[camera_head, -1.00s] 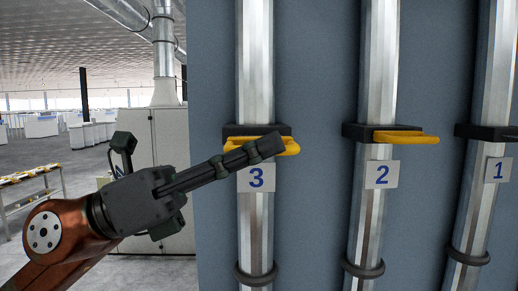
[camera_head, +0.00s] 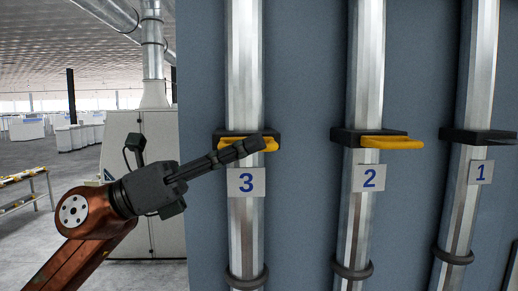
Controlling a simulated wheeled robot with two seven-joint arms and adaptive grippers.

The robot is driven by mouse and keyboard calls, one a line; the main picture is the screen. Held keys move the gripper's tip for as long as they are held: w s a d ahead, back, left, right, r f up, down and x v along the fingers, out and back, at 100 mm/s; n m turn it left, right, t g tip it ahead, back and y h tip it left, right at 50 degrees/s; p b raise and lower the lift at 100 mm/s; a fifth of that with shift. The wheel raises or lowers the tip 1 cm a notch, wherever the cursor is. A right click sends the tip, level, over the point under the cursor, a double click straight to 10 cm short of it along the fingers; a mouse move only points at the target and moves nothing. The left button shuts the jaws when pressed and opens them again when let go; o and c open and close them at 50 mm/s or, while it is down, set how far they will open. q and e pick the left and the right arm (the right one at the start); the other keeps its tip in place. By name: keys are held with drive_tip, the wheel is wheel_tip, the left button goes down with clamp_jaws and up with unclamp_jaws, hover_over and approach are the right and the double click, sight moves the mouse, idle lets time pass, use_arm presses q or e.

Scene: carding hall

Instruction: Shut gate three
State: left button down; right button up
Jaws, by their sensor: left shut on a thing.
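Gate three is a black collar with a yellow handle (camera_head: 270,144) on the leftmost metal pipe, just above the plate marked 3 (camera_head: 246,182). My left gripper (camera_head: 248,147) comes in from the left and is shut on the yellow handle of gate three. Its fingers cover much of that handle. Gate two's yellow handle (camera_head: 392,143) sticks out to the right on the middle pipe, above the plate marked 2 (camera_head: 370,178). My right gripper is not in view.
Gate one's black collar (camera_head: 478,136) sits on the right pipe above the plate marked 1 (camera_head: 481,172); no yellow handle shows there. The pipes run down a blue-grey wall (camera_head: 300,230). A grey cabinet (camera_head: 160,235) and a side table (camera_head: 25,190) stand at left.

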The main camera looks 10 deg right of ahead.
use_arm(q)
drive_tip(key=shift+a+r, duration=0.1)
drive_tip(key=c, duration=2)
unclamp_jaws()
drive_tip(key=shift+w, duration=0.35)
drive_tip(key=shift+s, duration=0.2)
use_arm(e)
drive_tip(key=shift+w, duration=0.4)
use_arm(q)
drive_tip(key=shift+w, duration=0.1)
drive_tip(key=shift+f, duration=0.2)
drive_tip(key=v, duration=1.2)
drive_tip(key=shift+r, duration=0.1)
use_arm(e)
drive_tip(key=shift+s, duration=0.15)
